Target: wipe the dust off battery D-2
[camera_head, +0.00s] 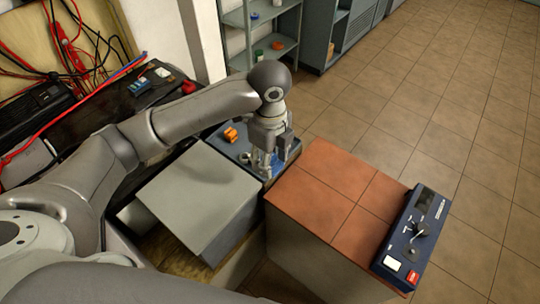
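My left gripper (265,163) points down over a blue-grey surface (232,150) between a grey box and a red-tiled block. Its fingers are small here, and I cannot tell whether they are open or hold something. A small orange object (230,135) sits on that surface, left of the gripper. I can read no label D-2, so I cannot tell which thing is that battery. No dust or wiping cloth can be made out. My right gripper is not in view.
The grey box (195,195) stands left of the gripper. The red-tiled block (335,190) stands right of it, with a dark blue device (415,235) at its right edge. Cables (75,45) hang at upper left. Shelves (270,45) stand behind. Tiled floor (440,100) is clear at right.

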